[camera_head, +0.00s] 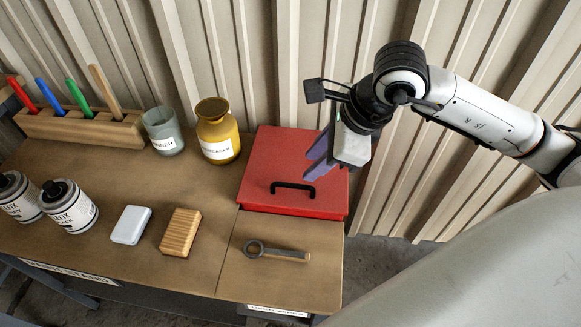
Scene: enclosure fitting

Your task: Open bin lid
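The red bin lid (268,160) lies at the back right corner of the bench, with a black handle (293,188) near its front edge. The lid looks closed. My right gripper (318,158) hangs over the right part of the lid, behind and right of the handle, and is apart from the handle. Its purple fingers are seen at a slant, with a gap between them and nothing visible held. Whether the fingertips touch the lid cannot be told. My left gripper is not in view.
A ring-ended tool (280,253) lies in front of the bin. A wooden block (181,232), a white block (130,225) and cans (69,207) stand left. A yellow jar (217,135) stands close left of the lid, beside a glass jar (163,131). A corrugated wall (270,60) rises behind.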

